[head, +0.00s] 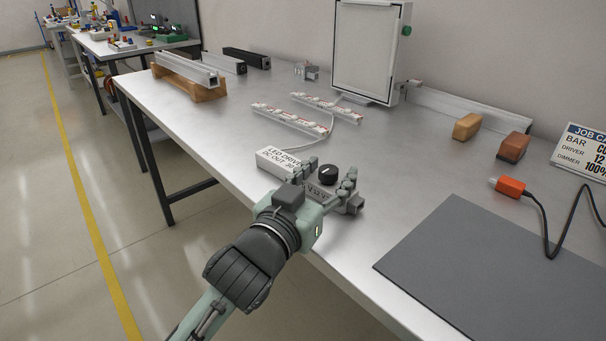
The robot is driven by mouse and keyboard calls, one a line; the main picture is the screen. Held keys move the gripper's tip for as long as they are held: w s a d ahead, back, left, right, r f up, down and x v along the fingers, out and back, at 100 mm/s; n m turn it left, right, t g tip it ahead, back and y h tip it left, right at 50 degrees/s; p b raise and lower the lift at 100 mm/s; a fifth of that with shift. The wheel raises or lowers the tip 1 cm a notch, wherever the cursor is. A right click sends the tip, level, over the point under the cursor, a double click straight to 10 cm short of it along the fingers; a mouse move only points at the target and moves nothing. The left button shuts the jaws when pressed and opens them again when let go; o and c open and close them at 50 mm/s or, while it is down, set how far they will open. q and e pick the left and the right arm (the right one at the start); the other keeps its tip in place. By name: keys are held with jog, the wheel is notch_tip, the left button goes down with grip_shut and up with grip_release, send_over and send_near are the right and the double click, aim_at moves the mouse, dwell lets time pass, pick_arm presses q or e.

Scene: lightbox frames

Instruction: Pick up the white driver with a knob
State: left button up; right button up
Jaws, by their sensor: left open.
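A white box marked "LED DRIVER" (272,158) lies near the front edge of the metal workbench (232,131). A round black knob (327,174) with a white mark shows just to its right. My gripper hides most of what the knob sits on, so I cannot tell if it is the same box. My left gripper (327,184) is open, with its fingers on either side of the knob. I cannot tell whether they touch anything. My right gripper is not in view.
Two white LED strips (291,121) with a cable lie behind the driver. A white-faced panel (366,52) stands at the back. A grey mat (500,265), an orange connector (510,187) and two blocks (467,127) are at right. Metal bars on wooden supports (190,88) are at far left.

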pick_arm(q)
jog(key=shift+c, duration=0.4)
grip_shut()
jog(key=shift+r, duration=0.1)
